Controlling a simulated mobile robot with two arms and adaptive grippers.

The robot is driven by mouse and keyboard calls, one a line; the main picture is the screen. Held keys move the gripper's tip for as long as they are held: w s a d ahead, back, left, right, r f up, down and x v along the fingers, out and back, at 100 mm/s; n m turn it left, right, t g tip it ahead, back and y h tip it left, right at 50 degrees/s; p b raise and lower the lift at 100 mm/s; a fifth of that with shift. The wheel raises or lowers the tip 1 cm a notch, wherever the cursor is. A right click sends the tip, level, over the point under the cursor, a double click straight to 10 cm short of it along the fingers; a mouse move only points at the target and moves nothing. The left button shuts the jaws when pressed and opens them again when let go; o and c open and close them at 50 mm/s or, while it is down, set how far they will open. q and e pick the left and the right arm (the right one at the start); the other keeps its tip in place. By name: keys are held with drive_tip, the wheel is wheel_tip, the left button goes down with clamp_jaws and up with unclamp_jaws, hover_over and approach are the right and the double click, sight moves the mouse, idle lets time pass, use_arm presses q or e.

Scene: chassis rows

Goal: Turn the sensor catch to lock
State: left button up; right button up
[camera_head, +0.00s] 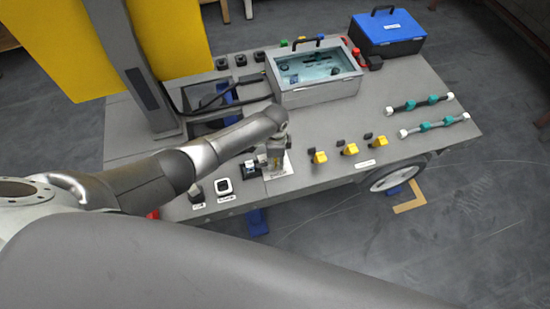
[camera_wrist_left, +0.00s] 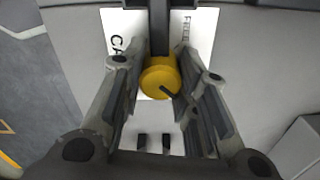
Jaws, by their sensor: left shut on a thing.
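My left gripper (camera_head: 276,160) points down at the front edge of the grey chassis (camera_head: 410,85), over a white label plate (camera_head: 288,168). In the left wrist view its fingers (camera_wrist_left: 160,78) are shut around a yellow round knob with a dark slot, which I take to be the sensor catch (camera_wrist_left: 158,80). A dark bar runs up from the knob across the white plate (camera_wrist_left: 205,35). Lettering shows on both sides of the bar but is partly hidden. The fingers hide much of the catch in the head view. My right gripper is not in view.
Several yellow-topped pieces (camera_head: 350,149) stand right of my left gripper. Small black-and-white blocks (camera_head: 224,186) stand to its left. Behind are a grey clear-topped case (camera_head: 318,88) and a blue case (camera_head: 388,42). Two rods with teal parts (camera_head: 420,104) lie at the right.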

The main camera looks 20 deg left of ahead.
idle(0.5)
use_arm(q)
drive_tip(key=o, duration=1.1)
drive_tip(key=shift+c, duration=0.2)
wheel_tip(320, 180, up, 12)
